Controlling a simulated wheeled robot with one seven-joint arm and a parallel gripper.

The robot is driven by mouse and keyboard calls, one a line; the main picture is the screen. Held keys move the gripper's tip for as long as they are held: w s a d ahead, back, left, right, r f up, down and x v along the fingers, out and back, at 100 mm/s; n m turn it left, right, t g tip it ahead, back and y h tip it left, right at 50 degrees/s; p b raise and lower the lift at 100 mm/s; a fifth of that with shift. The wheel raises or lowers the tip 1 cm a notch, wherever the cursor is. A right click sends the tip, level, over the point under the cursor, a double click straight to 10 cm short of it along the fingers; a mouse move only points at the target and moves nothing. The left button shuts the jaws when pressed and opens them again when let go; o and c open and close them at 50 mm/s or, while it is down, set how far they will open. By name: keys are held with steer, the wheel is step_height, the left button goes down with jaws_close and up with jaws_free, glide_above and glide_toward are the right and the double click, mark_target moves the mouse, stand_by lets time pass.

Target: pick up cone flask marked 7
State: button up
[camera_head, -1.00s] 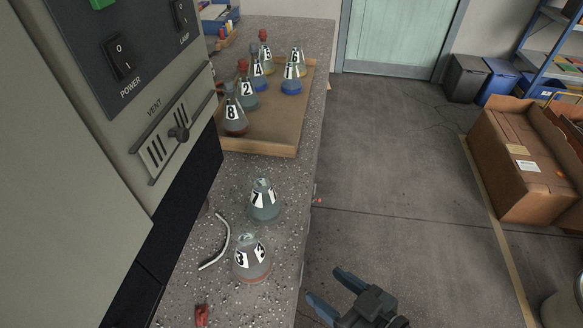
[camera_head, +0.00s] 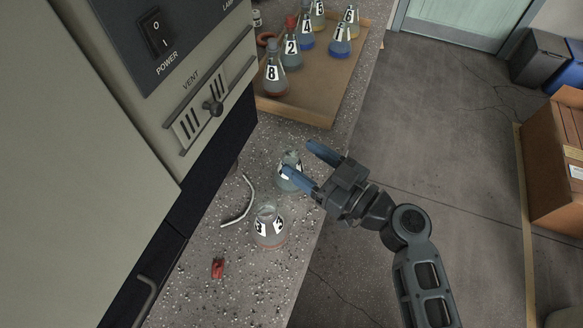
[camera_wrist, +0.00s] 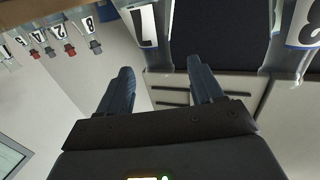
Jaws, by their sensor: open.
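The cone flask marked 7 (camera_head: 284,183), clear with a pale blue-grey content, stands upright on the speckled bench. In the head view my gripper (camera_head: 298,158) is open beside it, and one blue finger hides part of it. In the wrist view the flask marked 7 (camera_wrist: 152,45) is upside down, just beyond the tips of my open gripper (camera_wrist: 160,70). Its label shows there. I cannot tell whether a finger touches the flask.
A flask marked 3 (camera_head: 269,232) stands close in front. A red stopper (camera_head: 217,267) and a bent pale tube (camera_head: 240,205) lie nearby. A grey cabinet (camera_head: 120,120) bounds the left. Several marked flasks stand on a brown tray (camera_head: 310,108) behind.

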mark_target(298, 154)
steer(key=p+x, duration=0.1)
steer(key=x, duration=0.3)
steer(key=shift+w+r, duration=0.15)
steer(key=shift+w, duration=0.1)
jaws_close()
stand_by(0.4)
